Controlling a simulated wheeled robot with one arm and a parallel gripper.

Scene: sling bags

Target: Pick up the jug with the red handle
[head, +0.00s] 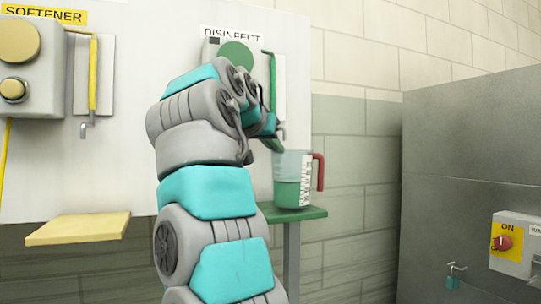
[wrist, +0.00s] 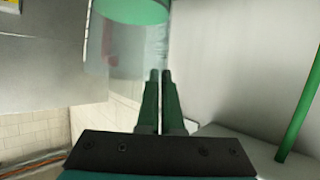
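The clear jug (head: 291,180) with the red handle (head: 319,171) stands upright on a small green shelf (head: 292,212) under the DISINFECT dispenser. It is partly filled with green liquid, and its handle points right in the head view. My gripper (head: 279,147) is at the jug's upper left, on the side away from the handle; contact cannot be told. In the wrist view my gripper (wrist: 159,72) has its dark green fingers close together with nothing seen between them.
The DISINFECT dispenser (head: 237,55) and its green pipe (head: 272,82) are on the white panel, partly behind my arm. A SOFTENER dispenser (head: 30,75) and an empty yellow shelf (head: 79,229) are left. A grey metal cabinet (head: 470,150) with a switch box (head: 514,245) stands right.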

